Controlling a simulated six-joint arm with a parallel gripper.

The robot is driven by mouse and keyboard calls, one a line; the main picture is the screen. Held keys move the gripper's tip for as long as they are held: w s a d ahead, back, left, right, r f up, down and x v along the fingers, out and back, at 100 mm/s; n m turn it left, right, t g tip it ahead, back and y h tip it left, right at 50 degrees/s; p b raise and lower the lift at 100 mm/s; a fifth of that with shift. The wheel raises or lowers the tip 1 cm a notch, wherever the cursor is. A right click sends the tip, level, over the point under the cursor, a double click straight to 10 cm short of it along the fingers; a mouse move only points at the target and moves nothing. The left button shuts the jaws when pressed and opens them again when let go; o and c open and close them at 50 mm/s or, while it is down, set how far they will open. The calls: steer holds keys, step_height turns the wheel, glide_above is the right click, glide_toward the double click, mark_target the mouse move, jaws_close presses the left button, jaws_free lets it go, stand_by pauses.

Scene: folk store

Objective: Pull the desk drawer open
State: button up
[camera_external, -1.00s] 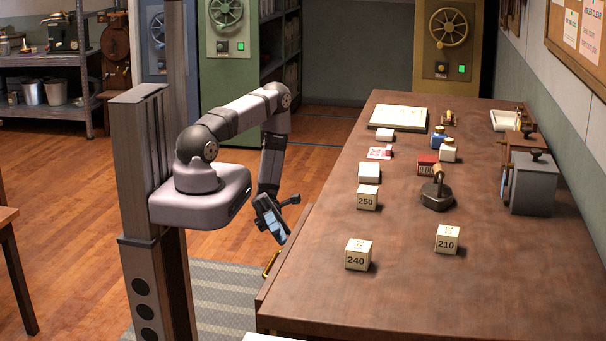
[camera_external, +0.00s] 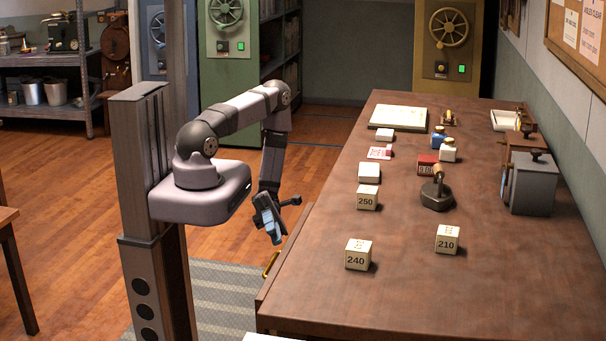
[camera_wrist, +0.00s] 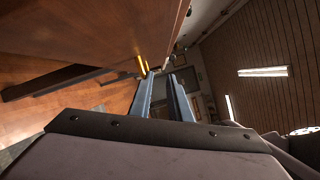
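The desk (camera_external: 420,290) stands at the right in the external view. Its drawer front (camera_external: 286,258) is on the left side, with a brass handle (camera_external: 271,264). Whether the drawer stands slightly out is hard to tell. My gripper (camera_external: 277,238) is beside the desk's left edge, above and apart from the handle. In the wrist view, the two blue-grey fingers (camera_wrist: 162,76) are apart with nothing between them. The brass handle (camera_wrist: 142,65) shows just beyond and left of the left fingertip.
Number blocks marked 240 (camera_external: 358,255), 250 (camera_external: 367,198) and 210 (camera_external: 447,239) stand on the desk top. A dark weight with a wooden handle (camera_external: 436,193) and ink bottles (camera_external: 448,151) are there too. The floor left of the desk is open.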

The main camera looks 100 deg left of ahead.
mark_target(268, 266)
steer(key=shift+w+d+f+n+g+y+p, duration=0.45)
steer(key=shift+d+n+p, duration=0.7)
steer(key=shift+d+n, duration=0.85)
steer(key=shift+w+d+f+n+g+y+p, duration=0.15)
steer(key=shift+w+d+f+n+y+p, duration=0.35)
steer(key=shift+d+n+p, duration=1.1)
steer(key=shift+w+d+f+n+g+y+p, duration=0.3)
steer(key=shift+d+n+y+p, duration=0.35)
steer(key=shift+d+n, duration=1.8)
steer(key=shift+d+m, duration=0.45)
